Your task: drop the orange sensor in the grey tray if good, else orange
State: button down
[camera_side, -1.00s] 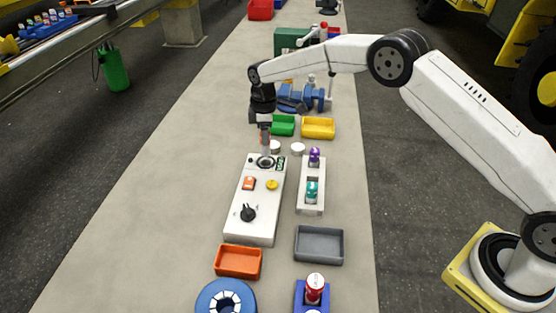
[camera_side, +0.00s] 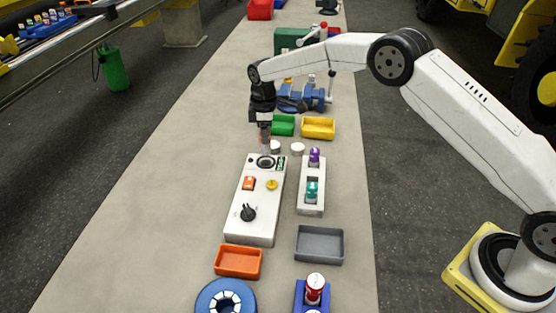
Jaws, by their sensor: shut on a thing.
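My gripper (camera_side: 265,136) points straight down over the far end of the white test box (camera_side: 252,215), shut on the orange sensor (camera_side: 266,139). The sensor is mostly hidden between the fingers, with only a little orange showing. It is held just above the round dark socket (camera_side: 265,162) and looks clear of it. A small green display (camera_side: 281,163) beside the socket is lit; its text is too small to read. The grey tray (camera_side: 319,258) is empty at the near right. The orange tray (camera_side: 239,273) is empty at the near left.
A white rack (camera_side: 311,207) right of the test box holds a purple sensor (camera_side: 314,157) and a teal sensor (camera_side: 312,190). Green (camera_side: 284,133) and yellow bins (camera_side: 318,135) stand behind. The bench's left side is clear.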

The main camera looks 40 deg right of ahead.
notch_tip(320, 180, up, 5)
jog(key=shift+r, duration=0.15)
jog(key=s+a, duration=0.3)
jog(key=s, duration=2.6)
notch_tip(320, 180, down, 6)
jog(key=shift+f, duration=0.25)
jog(key=shift+f, duration=0.15)
send_over(324, 243)
jog(key=shift+f, duration=2.85)
